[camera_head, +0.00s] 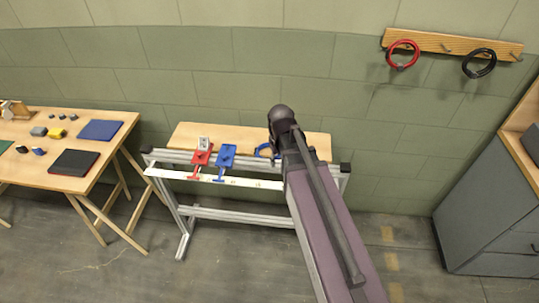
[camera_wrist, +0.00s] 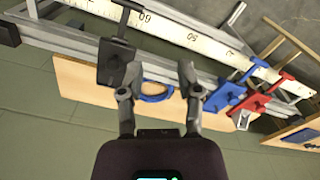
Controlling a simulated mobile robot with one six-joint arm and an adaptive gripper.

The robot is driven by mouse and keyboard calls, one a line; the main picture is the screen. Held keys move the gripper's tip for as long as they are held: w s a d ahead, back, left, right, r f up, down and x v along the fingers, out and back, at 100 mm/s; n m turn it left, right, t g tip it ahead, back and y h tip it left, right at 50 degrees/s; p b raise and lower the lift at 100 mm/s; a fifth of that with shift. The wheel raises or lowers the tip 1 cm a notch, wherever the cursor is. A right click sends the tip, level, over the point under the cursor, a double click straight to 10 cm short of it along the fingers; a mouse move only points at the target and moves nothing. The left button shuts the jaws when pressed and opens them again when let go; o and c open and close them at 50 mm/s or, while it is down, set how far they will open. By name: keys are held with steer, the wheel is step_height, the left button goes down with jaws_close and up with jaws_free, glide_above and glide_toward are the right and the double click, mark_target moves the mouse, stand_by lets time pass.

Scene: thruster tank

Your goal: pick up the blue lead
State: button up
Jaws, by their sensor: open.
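The blue lead (camera_wrist: 156,98) is a coiled loop lying on the wooden board, seen in the wrist view between my gripper's fingers. In the head view the blue lead (camera_head: 262,151) shows at the board's front, partly covered by my arm. My gripper (camera_wrist: 159,82) is open, with its two fingers spread on either side of the loop in the picture. Nothing is held between them. I cannot tell how far above the lead the fingertips are. My arm hides the gripper in the head view.
The wooden board (camera_head: 180,136) lies behind a metal rail frame with a white scale (camera_wrist: 195,38). A black carriage (camera_wrist: 116,60) stands close to the left finger. Blue (camera_head: 226,156) and red (camera_head: 202,157) carriages stand along the rail. Red (camera_head: 403,54) and black leads (camera_head: 479,63) hang on a wall rack.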

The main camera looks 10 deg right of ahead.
mark_target(260, 156)
steer(key=w+a+f+n+b, duration=0.1)
steer(key=w+a+f+n, duration=0.1)
steer(key=w, duration=0.7)
steer(key=w+a+f+n+b, duration=0.1)
steer(key=w+f+n+b, duration=0.1)
steer(key=w, duration=0.8)
steer(key=shift+a, duration=0.4)
steer(key=shift+f+b, duration=0.15)
steer(key=shift+b, duration=0.2)
step_height(260, 156, down, 8)
steer(key=b, duration=0.8)
steer(key=shift+f, duration=0.15)
steer(key=shift+s+a+f+b, duration=0.1)
steer(key=shift+f+b, duration=2.5)
steer(key=shift+b, duration=0.15)
jaws_close()
